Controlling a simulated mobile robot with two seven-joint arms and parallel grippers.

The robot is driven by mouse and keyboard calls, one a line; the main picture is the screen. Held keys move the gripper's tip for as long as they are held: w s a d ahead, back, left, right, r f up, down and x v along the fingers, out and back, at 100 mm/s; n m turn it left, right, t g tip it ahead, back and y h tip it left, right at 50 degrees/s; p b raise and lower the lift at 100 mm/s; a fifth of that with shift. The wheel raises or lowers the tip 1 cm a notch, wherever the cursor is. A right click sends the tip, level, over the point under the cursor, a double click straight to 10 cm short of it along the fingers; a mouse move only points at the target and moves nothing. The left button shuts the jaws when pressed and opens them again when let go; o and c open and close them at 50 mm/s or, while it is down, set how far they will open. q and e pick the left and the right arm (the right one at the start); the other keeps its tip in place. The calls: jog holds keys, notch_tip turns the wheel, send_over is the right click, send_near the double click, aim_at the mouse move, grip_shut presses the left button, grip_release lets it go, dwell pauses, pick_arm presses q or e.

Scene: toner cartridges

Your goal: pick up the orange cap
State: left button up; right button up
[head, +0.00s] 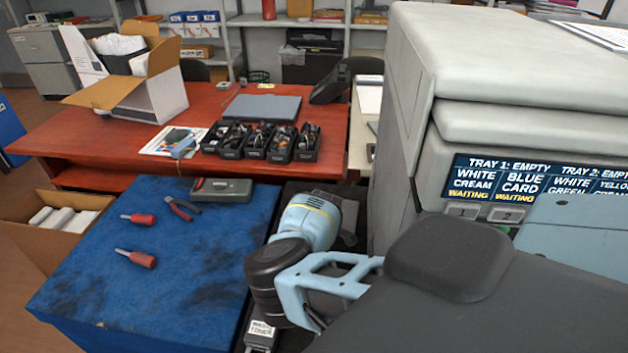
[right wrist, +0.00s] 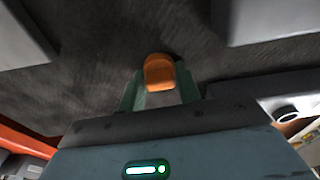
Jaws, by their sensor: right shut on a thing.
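The orange cap (right wrist: 159,72) shows in the right wrist view, small and rounded, between the fingers of my right gripper (right wrist: 160,84). The greenish fingers are shut on it, one on each side. A dark grey, streaked surface lies behind it; I cannot tell whether the cap touches that surface. In the head view the cap and the right gripper are hidden. My left gripper is in neither view.
A large grey printer (head: 480,60) stands at the right. A blue-topped bench (head: 150,285) holds red-handled tools (head: 140,218), pliers (head: 182,208) and a grey-green box (head: 221,190). A red table (head: 70,135) with black bins (head: 257,140) stands behind.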

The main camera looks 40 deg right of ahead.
jog(key=shift+r, duration=0.1)
notch_tip(320, 180, up, 9)
jog(key=shift+p, duration=1)
jog(key=shift+r, duration=0.4)
jog(key=shift+d+r, duration=0.25)
jog(key=shift+d, duration=0.05)
jog(key=w+a+r+n+p, duration=0.1)
jog(key=w+a+r+n, duration=0.2)
jog(key=r, duration=0.4)
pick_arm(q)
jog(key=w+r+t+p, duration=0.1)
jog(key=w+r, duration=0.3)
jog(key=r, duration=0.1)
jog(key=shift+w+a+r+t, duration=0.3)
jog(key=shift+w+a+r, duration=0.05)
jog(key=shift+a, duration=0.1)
pick_arm(e)
jog(key=s+a+f+n, duration=0.2)
jog(key=s+a+n, duration=0.1)
jog(key=a, duration=0.4)
jog(key=s+a+f+n+g, duration=0.1)
jog(key=s+a+f+n, duration=0.1)
jog(key=a+n, duration=0.3)
jog(key=s+a, duration=0.1)
jog(key=a, duration=0.2)
jog(key=shift+s+a+f+y, duration=0.2)
jog(key=shift+f+y, duration=0.1)
jog(key=shift+f, duration=0.1)
